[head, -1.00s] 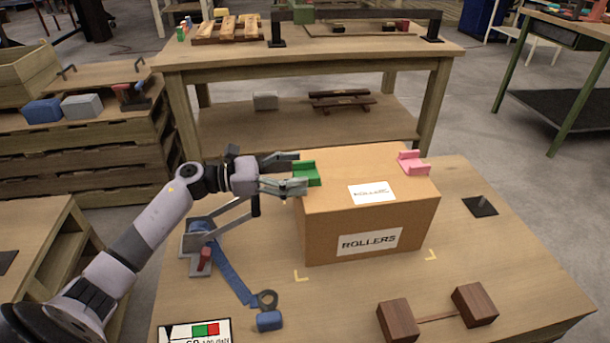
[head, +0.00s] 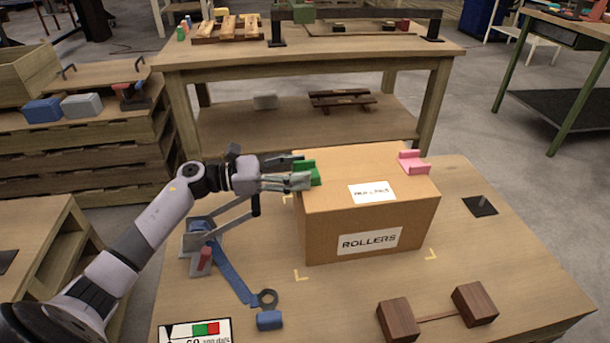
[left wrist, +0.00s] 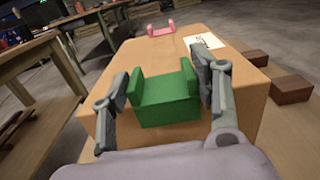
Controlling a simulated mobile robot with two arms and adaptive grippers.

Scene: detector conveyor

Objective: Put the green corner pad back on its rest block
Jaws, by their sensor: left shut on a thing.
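The green corner pad (head: 315,175) sits at the top left edge of the cardboard box (head: 345,218) labelled ROLLERS. My left gripper (head: 303,170) is shut on this pad, one finger on each side. In the left wrist view the green pad (left wrist: 168,98) shows between the two fingers, at the box's edge. Two dark brown wooden blocks (head: 398,321) (head: 475,305), joined by a thin strip, stand bare at the front right of the table. I cannot tell which one belongs to the green pad. My right gripper is not in view.
A pink corner pad (head: 413,163) sits on the box's far right edge. A ratchet with a blue strap (head: 232,272) lies left of the box. A black plate with a pin (head: 480,206) is at the right. The table in front of the box is mostly clear.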

